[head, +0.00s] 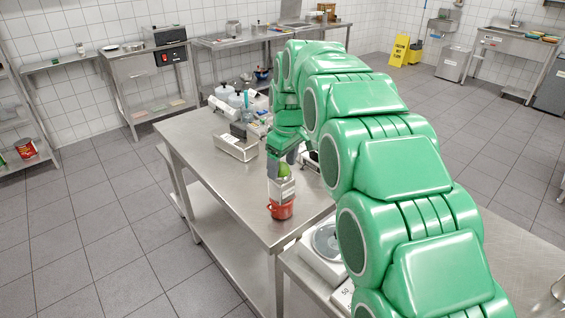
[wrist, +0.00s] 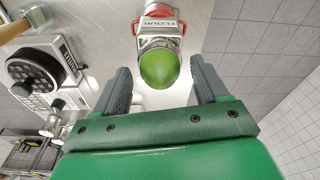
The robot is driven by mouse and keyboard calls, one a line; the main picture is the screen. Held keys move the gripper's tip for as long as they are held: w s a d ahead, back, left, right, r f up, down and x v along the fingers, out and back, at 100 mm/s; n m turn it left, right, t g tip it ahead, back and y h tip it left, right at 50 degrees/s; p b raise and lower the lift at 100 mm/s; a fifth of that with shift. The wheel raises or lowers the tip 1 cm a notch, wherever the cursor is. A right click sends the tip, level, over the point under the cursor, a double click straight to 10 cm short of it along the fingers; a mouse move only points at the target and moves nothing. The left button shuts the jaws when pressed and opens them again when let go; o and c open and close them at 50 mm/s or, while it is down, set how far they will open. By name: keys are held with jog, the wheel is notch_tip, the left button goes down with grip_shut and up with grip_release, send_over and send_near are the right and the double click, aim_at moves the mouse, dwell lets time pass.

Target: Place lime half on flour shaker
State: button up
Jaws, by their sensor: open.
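The flour shaker (head: 281,189) stands upright near the front corner of the steel table. Its FLOUR label shows in the wrist view (wrist: 158,29). The green lime half (head: 284,170) shows at the top of the shaker, and its rounded side faces the camera in the wrist view (wrist: 159,69). It appears to rest on the shaker; the contact itself is hidden. My gripper (head: 282,164) is just above, pointing down. In the wrist view my gripper (wrist: 160,76) is open, one finger on each side of the lime half, with gaps between.
A metal box-like device (head: 236,147) and several bottles stand further back. A scale (head: 326,243) sits on the adjoining lower surface in front.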

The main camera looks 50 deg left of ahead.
aim_at(287, 168)
notch_tip(287, 168, up, 12)
jog(key=d, duration=0.1)
jog(key=shift+w+d, duration=0.15)
jog(key=shift+d, duration=0.05)
dwell(0.6)
